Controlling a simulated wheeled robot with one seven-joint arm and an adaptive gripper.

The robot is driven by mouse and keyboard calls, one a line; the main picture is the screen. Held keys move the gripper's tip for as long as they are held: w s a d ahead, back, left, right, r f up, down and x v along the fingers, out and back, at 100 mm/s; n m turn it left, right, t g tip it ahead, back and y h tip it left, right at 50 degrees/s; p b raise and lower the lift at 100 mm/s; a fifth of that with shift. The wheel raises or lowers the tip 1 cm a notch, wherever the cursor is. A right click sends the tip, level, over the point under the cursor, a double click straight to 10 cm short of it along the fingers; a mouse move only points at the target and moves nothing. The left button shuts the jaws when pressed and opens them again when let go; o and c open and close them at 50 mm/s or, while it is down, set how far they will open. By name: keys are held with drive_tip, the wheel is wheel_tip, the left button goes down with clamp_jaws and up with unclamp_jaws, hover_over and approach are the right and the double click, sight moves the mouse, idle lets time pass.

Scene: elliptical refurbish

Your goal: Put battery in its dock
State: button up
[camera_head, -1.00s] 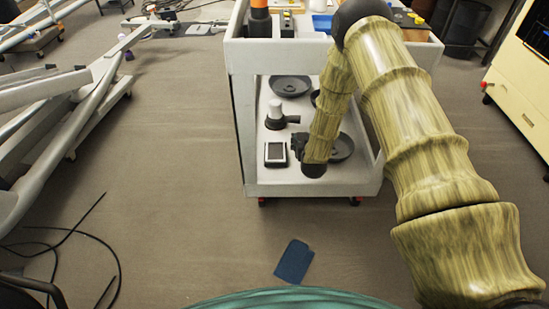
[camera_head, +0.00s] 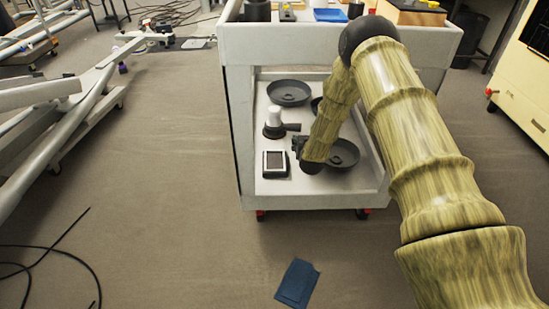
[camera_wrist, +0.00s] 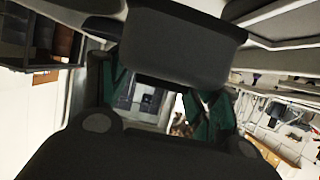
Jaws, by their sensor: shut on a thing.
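That unit may be the dock; I cannot tell for sure. In the wrist view, my gripper (camera_wrist: 163,98) has green fingertips shut around a dark grey block (camera_wrist: 185,45), which seems to be the battery. In the head view the held block is too small and dark to make out against the gripper. The block's far side is hidden.
The grey cart's (camera_head: 290,202) lower shelf also holds a white-topped tool with a dark handle (camera_head: 273,124) and dark round dishes (camera_head: 288,92). The cart's upper level is close above my arm. A blue sheet (camera_head: 297,283) lies on the floor in front.

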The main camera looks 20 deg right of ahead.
drive_tip(key=w+a+b, duration=0.1)
drive_tip(key=a, duration=0.2)
drive_tip(key=a+b, duration=0.1)
drive_tip(key=a, duration=0.3)
drive_tip(key=w+a+f+b, duration=0.1)
drive_tip(key=a+b, duration=0.1)
drive_tip(key=a, duration=0.2)
drive_tip(key=shift+w+a, duration=0.15)
drive_tip(key=shift+w, duration=0.15)
drive_tip(key=shift+a+f+b, duration=0.15)
drive_tip(key=shift+f+b, duration=0.55)
drive_tip(key=shift+f, duration=0.2)
drive_tip(key=shift+a+f+b, duration=0.15)
drive_tip(key=shift+f+b, duration=0.5)
drive_tip(key=shift+f, duration=0.2)
drive_tip(key=o, duration=1.1)
drive_tip(key=shift+f, duration=0.2)
drive_tip(key=shift+r, duration=0.1)
drive_tip(key=shift+s+a+r+p, duration=0.15)
drive_tip(key=shift+s+r+p, duration=0.2)
drive_tip(key=shift+p, duration=0.1)
drive_tip(key=p+v, duration=0.5)
drive_tip(key=v, duration=0.6)
drive_tip(key=shift+a+f, duration=0.1)
drive_tip(key=shift+f, duration=0.1)
